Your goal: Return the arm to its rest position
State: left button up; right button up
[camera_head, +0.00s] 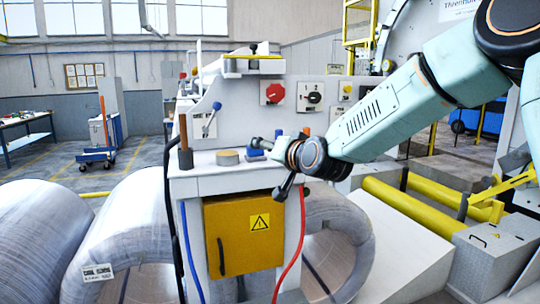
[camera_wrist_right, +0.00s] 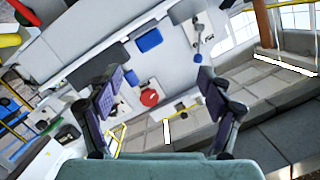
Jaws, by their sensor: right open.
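My right arm (camera_head: 385,115) reaches in from the upper right of the head view. Its gripper (camera_head: 272,160) is over the right part of the white console's top (camera_head: 205,172), seen at an angle and partly hidden by the wrist. In the right wrist view the gripper (camera_wrist_right: 160,88) shows two fingers spread well apart, with nothing between them. A blue block (camera_wrist_right: 148,40) and a red round knob (camera_wrist_right: 149,97) show beyond the fingers. My left gripper is not in view.
Large wrapped coils (camera_head: 125,235) lie below. Yellow rollers (camera_head: 415,215) are below my forearm. Open floor shows at the back left.

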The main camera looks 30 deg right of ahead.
jog(key=shift+f, duration=0.15)
jog(key=shift+w+a, duration=0.1)
jog(key=shift+a, duration=0.2)
jog(key=shift+d+f, duration=0.1)
jog(key=shift+d, duration=0.15)
